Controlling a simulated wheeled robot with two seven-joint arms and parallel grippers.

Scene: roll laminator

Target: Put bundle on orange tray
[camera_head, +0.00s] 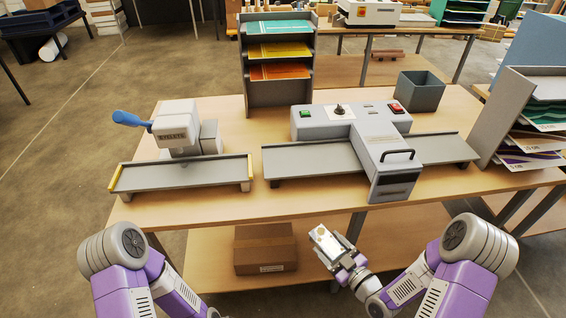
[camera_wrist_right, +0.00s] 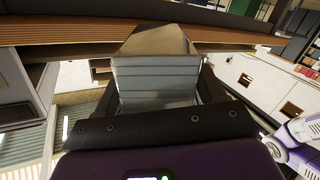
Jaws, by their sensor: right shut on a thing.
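The bundle (camera_wrist_right: 155,80) shows in the right wrist view as a pale layered block between dark fingers, with a tan face beyond it. My right gripper (camera_head: 326,242) is shut on it, in front of the table's near edge and low in the head view. In the head view only a small pale end of the bundle (camera_head: 319,232) shows at the fingertips. The orange tray (camera_head: 280,72) is the lowest coloured level of the grey rack (camera_head: 279,98) at the back of the table, below the yellow and teal levels. My left gripper is out of frame; only its arm shows.
The laminator (camera_head: 350,124) with its long grey bed stands between my right gripper and the rack. A stapler unit (camera_head: 178,137) with a blue handle stands at left. A grey bin (camera_head: 420,91) and a slanted paper rack are at right. A cardboard box (camera_head: 264,250) sits on the lower shelf.

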